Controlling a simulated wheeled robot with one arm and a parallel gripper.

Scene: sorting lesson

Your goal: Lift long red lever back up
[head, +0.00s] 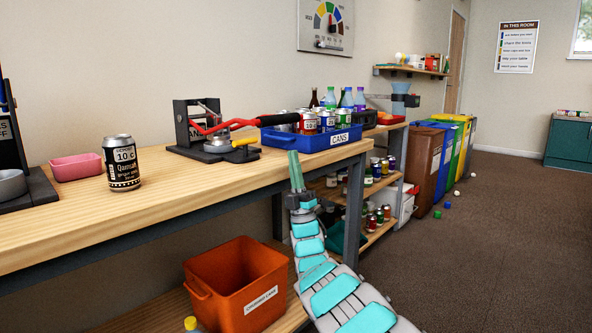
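The long red lever (236,124) belongs to the can crusher (190,126) at the back of the wooden workbench. It lies low and nearly level, reaching right from the crusher's black upright. Its black grip (279,119) ends by the blue CANS tray. A short yellow handle (244,142) sticks out below it beside a round metal part (217,145). My gripper (293,153) points up in front of the bench's front edge, below and right of the lever's grip, apart from it in the picture. Its fingers look close together, seen edge-on; any gap is hidden.
A blue CANS tray (312,141) with several cans stands right of the crusher. A black can (122,165) and pink tub (77,167) stand at the left. An orange crate (236,285) sits below the bench. Bins (424,155) line the wall; the floor at right is mostly clear.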

